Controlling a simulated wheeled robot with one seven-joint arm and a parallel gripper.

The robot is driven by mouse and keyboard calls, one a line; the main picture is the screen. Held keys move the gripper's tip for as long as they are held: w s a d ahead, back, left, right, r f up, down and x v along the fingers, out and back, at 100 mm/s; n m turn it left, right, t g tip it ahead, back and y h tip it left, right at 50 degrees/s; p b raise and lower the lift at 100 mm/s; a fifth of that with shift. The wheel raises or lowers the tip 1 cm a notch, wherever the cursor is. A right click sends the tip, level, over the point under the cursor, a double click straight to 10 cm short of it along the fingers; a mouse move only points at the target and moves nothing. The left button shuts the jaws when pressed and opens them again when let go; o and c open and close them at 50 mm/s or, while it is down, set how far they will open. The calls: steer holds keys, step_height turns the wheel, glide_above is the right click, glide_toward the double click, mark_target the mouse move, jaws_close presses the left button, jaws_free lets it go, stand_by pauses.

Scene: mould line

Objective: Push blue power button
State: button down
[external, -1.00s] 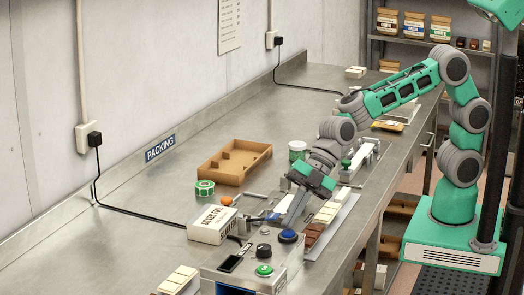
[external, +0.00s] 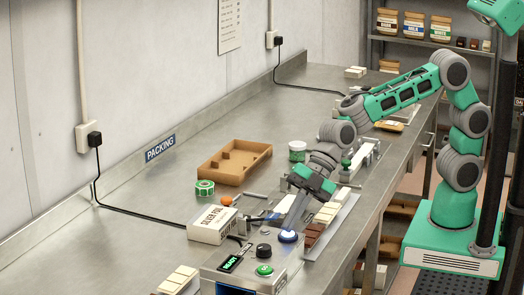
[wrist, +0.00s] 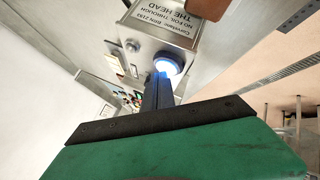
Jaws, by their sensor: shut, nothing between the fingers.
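The blue power button (external: 288,236) sits on top of the grey metal machine (external: 285,262) at the bench front, and it glows blue-white. It also shows lit in the wrist view (wrist: 167,66). My gripper (external: 287,229) is shut and empty. Its fingertips point down at the button and appear to touch it. In the wrist view the dark fingers (wrist: 158,88) end at the button's edge. The machine's small display (external: 231,264) is lit with green text that seems to read READY. A green button (external: 264,269) and a black knob (external: 263,250) are beside it.
Chocolate bars (external: 315,232) lie just right of the gripper. A cardboard tray (external: 235,163) and a green tape roll (external: 204,188) are behind.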

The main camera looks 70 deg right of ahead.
steer(key=shift+r, duration=0.4)
steer(key=shift+r+p, duration=0.95)
steer(key=shift+r, duration=2.05)
